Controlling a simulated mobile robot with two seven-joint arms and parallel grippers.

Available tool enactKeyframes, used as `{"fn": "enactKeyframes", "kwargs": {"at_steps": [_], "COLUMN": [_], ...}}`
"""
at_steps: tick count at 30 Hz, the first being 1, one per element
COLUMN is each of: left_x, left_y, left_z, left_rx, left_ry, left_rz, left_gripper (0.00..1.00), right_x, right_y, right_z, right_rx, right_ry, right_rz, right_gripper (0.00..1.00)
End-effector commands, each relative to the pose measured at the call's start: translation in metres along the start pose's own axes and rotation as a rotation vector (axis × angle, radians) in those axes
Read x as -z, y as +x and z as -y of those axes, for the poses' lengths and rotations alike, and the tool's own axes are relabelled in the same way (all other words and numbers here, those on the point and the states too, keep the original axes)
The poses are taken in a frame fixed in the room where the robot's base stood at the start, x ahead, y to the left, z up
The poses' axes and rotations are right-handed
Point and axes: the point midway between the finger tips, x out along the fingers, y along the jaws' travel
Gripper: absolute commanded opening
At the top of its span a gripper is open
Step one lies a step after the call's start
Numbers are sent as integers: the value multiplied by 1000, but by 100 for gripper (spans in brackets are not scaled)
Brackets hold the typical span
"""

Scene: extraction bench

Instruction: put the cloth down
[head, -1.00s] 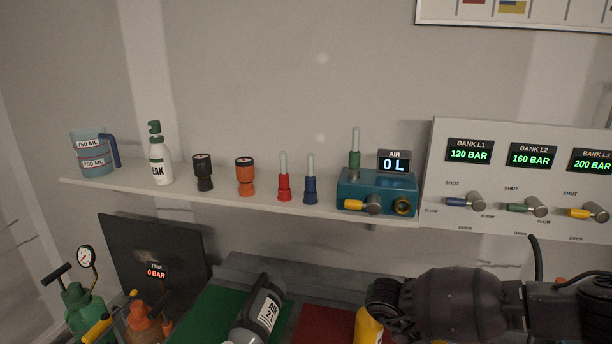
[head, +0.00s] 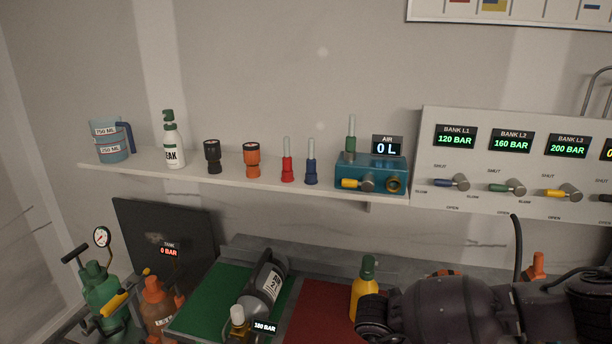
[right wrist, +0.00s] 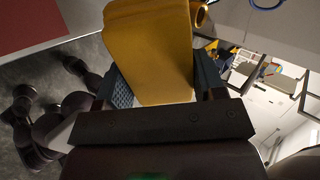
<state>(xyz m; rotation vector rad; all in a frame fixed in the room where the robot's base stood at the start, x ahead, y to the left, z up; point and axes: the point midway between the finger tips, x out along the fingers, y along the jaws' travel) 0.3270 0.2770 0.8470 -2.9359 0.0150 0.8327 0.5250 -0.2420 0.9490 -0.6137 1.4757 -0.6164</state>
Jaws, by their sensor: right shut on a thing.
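The yellow cloth (right wrist: 150,45) is in the right wrist view, folded or stiff-looking, and rises from between the jaws of my right gripper (right wrist: 162,80). The two dark fingers press on it from either side. In the head view my dark right arm crosses the lower right, but the cloth and the right gripper cannot be made out there. My left gripper is not in view.
The bench carries a green mat (head: 203,301), a red mat (head: 318,312), a grey cylinder (head: 266,283) and a yellow bottle (head: 366,292). A shelf (head: 225,185) holds a jug, bottle and fittings.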

Motion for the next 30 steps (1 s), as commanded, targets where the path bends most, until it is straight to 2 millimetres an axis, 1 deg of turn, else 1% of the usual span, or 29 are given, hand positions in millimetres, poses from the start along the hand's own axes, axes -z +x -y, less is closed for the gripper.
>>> {"fn": "enactKeyframes", "kwargs": {"at_steps": [6, 11, 15, 20, 24, 27, 30], "left_x": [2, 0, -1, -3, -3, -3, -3], "left_y": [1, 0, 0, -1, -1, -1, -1], "left_z": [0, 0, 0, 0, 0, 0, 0], "left_rx": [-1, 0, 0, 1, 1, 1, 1], "left_ry": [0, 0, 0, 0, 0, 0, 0], "left_rz": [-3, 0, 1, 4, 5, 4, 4], "left_gripper": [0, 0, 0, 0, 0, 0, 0], "right_x": [20, 36, 50, 59, 55, 46, 38], "right_y": [-22, -48, -70, -89, -104, -113, -123], "right_z": [-10, -6, 9, 34, 59, 72, 79], "right_rx": [-1, -2, -1, -2, -2, -3, -4], "right_ry": [-118, -235, -335, -413, -447, -455, -460], "right_rz": [121, 242, 342, 422, 456, 465, 468], "right_gripper": [44, 44, 44, 44, 44, 44, 44]}}
